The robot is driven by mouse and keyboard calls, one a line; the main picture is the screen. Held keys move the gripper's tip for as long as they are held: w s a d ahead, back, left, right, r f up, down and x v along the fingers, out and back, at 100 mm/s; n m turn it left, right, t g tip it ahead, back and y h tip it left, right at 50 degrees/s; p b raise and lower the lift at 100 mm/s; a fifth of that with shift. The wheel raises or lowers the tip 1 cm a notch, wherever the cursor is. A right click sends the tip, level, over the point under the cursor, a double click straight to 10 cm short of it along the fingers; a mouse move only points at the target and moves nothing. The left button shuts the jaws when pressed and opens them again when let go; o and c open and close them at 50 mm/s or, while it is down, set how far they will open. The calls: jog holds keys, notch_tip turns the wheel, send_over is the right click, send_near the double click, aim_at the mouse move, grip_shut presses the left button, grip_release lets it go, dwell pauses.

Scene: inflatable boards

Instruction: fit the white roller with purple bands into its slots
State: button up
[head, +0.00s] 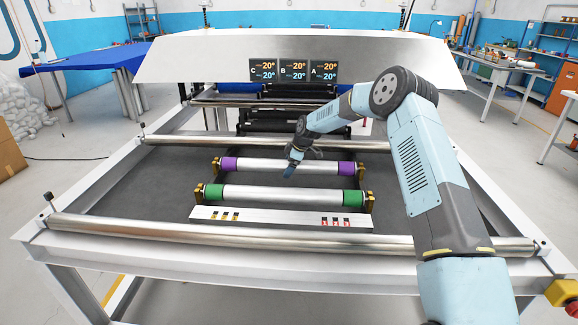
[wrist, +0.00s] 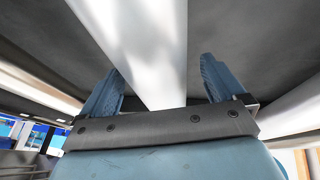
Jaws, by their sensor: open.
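The white roller with purple bands (head: 320,167) lies across the machine, its ends at a pair of brass-coloured brackets (head: 217,166). I cannot tell whether both ends are fully down in the slots. My gripper (head: 290,170) points down at the roller's middle in the head view. In the wrist view my gripper (wrist: 163,85) is open, with blue fingers on either side of a white roller (wrist: 150,45), probably this one. Its bands do not show there. I cannot tell whether the fingers touch it.
A white roller with green bands (head: 280,193) lies nearer, parallel, between its own brackets. A white strip with coloured marks (head: 280,217) is in front. Steel bars cross the frame nearer (head: 240,234) and farther (head: 260,144). Dark bed (head: 140,185) is clear at left.

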jog(key=v, duration=1.3)
jog(key=shift+d+r, duration=0.2)
jog(key=shift+r, duration=0.1)
jog(key=shift+s+r, duration=0.1)
jog(key=shift+r, duration=0.05)
